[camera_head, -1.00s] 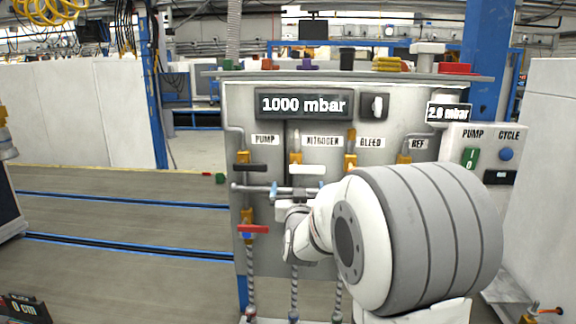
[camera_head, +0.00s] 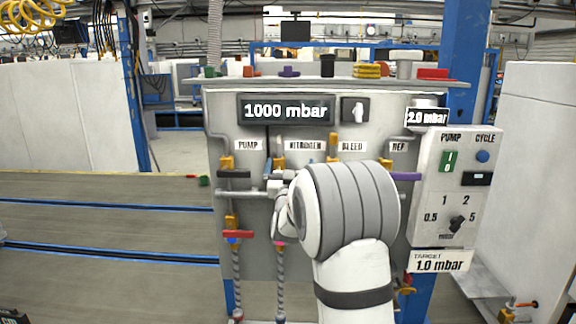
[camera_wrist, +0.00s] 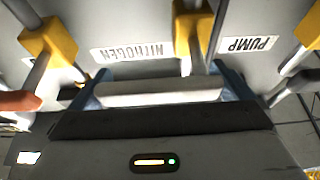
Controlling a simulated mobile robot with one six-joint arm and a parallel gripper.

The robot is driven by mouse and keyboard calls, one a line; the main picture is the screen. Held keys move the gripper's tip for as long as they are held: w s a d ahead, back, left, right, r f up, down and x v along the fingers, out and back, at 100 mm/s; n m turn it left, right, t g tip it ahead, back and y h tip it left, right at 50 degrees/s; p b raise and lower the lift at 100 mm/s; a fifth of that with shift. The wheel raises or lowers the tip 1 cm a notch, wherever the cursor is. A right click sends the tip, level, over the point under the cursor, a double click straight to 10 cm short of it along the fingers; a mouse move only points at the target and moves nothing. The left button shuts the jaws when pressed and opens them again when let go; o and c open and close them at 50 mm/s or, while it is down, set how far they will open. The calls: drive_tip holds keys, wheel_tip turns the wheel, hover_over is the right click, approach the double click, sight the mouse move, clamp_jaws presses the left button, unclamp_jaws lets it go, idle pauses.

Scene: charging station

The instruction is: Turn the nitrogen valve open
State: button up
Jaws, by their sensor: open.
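The white nitrogen valve handle (camera_wrist: 160,92) lies crosswise between the blue fingertips of my open gripper (camera_wrist: 165,90) in the wrist view. I cannot tell whether either finger touches it. Its yellow valve body (camera_wrist: 190,40) stands just beyond, beside the upside-down NITROGEN label (camera_wrist: 133,52). In the head view, my gripper (camera_head: 279,175) is at the panel below the NITROGEN label (camera_head: 306,146). My arm hides part of the valve row, and the nitrogen handle is hard to make out there.
The black pump handle (camera_head: 234,174) is close on the left, and a purple handle (camera_head: 407,176) is on the right. A red handle (camera_head: 238,234) sits lower left. In the wrist view, an orange-red handle (camera_wrist: 18,101) is near the left side. The display (camera_head: 286,110) reads 1000 mbar.

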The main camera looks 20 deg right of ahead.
drive_tip(key=shift+c, duration=0.6)
drive_tip(key=c, duration=1)
